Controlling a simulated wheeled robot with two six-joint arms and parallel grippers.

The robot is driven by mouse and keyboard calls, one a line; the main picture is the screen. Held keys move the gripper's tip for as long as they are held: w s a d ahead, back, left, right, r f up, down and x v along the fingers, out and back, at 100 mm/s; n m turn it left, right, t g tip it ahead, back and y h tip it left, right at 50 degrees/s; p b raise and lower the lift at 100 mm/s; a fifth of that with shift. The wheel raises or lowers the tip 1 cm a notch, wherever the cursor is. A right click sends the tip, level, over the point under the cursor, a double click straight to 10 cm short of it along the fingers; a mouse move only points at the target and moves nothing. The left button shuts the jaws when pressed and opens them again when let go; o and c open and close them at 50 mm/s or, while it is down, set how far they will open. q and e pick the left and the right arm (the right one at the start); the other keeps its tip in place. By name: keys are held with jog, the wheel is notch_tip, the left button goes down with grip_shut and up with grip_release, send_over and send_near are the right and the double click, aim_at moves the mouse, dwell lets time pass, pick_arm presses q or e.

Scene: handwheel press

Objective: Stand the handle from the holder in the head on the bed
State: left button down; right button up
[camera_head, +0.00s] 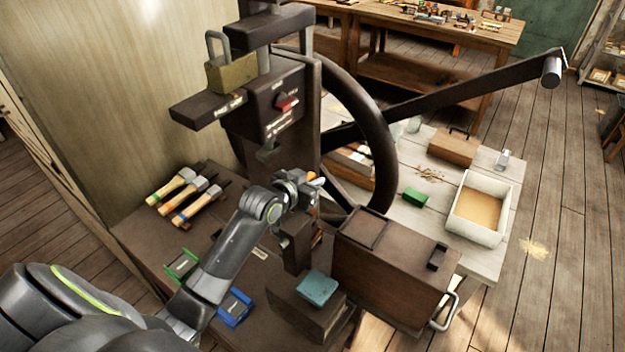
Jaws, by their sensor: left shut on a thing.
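My left gripper (303,186) is in front of the press column, above the bed area. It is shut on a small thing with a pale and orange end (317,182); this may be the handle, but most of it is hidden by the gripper. Just below the gripper stands an upright dark brown block (296,243), with a bit of orange beside it. I cannot tell whether the held thing touches this block. The dark press (268,112) with its large handwheel (388,150) stands behind. My right gripper is not in view.
Several tools with wooden handles (172,187) lie at the left of the dark bench. A green frame (182,266) and a blue one (236,308) lie near my arm. A teal pad (316,288) tops a block in front; a brown box (392,268) is to its right.

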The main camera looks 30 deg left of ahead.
pick_arm(q)
jog(key=shift+f, duration=0.2)
jog(key=c, duration=1.3)
grip_release()
jog(key=b+v, duration=0.2)
jog(key=v, duration=1.5)
jog(key=shift+s, duration=0.2)
jog(key=shift+f, duration=0.1)
